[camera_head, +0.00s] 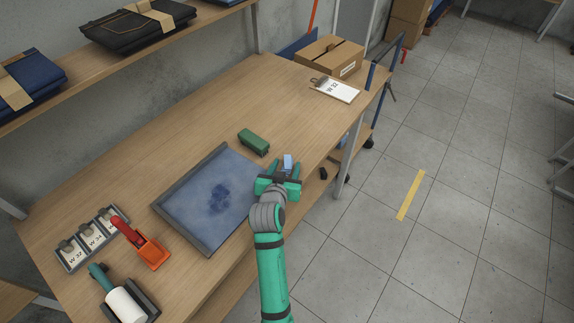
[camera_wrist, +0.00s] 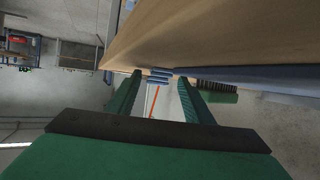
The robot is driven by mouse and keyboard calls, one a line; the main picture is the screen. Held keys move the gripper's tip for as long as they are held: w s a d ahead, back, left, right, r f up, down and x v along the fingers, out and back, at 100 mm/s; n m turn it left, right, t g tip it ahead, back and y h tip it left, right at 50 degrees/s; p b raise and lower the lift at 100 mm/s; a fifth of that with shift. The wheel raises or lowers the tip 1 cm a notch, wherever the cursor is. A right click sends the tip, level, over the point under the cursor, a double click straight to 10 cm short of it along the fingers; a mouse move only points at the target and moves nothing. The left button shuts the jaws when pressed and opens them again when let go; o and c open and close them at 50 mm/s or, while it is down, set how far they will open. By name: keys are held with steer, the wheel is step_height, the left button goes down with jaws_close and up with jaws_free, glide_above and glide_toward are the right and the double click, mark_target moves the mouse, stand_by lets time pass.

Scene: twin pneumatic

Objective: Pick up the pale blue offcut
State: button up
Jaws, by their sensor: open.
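The pale blue offcut (camera_head: 288,160) is a small light blue piece near the table's front edge, right of the blue mat. My gripper (camera_head: 281,176) is open and low over that edge, its fingers pointing toward the offcut. In the wrist view the offcut (camera_wrist: 160,74) shows as a small layered blue piece ahead, in the gap between the two green fingertips (camera_wrist: 160,84). The fingers look empty. I cannot tell whether either finger touches the offcut.
A grey-framed blue mat (camera_head: 207,203) lies left of my gripper. A green brush block (camera_head: 253,142) lies behind it. A clipboard (camera_head: 336,88) and cardboard box (camera_head: 329,57) are at the far end. An orange tool (camera_head: 146,250) is front left. The table between block and clipboard is clear.

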steer(key=c, duration=1.1)
